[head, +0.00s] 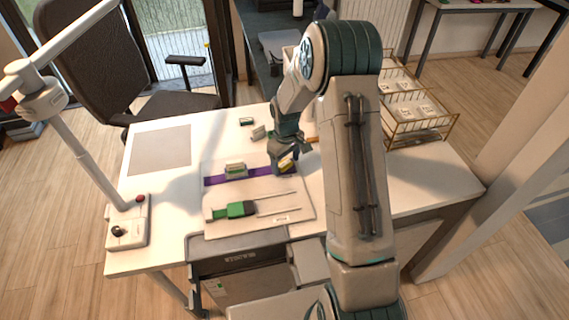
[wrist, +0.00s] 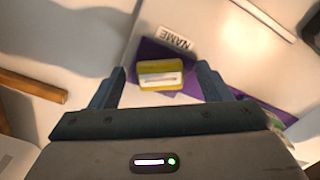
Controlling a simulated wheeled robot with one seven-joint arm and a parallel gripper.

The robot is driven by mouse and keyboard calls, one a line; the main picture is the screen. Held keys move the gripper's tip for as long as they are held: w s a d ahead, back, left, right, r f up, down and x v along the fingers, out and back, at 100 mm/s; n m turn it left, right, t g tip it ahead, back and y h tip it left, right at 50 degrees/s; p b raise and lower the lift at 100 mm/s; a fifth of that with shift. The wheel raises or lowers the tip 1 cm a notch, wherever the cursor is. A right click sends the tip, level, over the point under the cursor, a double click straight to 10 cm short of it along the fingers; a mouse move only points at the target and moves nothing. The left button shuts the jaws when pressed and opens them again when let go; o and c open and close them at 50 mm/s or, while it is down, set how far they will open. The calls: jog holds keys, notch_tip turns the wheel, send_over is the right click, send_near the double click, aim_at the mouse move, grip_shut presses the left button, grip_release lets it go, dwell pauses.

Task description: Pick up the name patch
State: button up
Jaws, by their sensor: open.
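The name patch, a small yellow block with a white field and dark line, lies on the purple strip in the wrist view (wrist: 160,74). A white label reading NAME (wrist: 174,39) sits just beyond it on the pale board. My gripper (wrist: 162,68) is open, with one finger on each side of the patch and a gap showing at both sides. In the head view the patch (head: 287,164) shows as a bit of yellow, partly hidden by my gripper (head: 284,158). I cannot tell the exact height of the fingertips above the board.
A grey-green holder (head: 235,169) sits on the purple strip (head: 258,172). A green-handled, two-pronged tool (head: 237,210) lies nearer the front. A wire rack (head: 418,112) stands at the right. A control box (head: 128,228) and lamp post (head: 88,160) are at left. A wooden bar (wrist: 32,86) lies nearby.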

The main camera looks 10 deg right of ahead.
jog(key=c, duration=1.1)
jog(key=shift+r, duration=0.1)
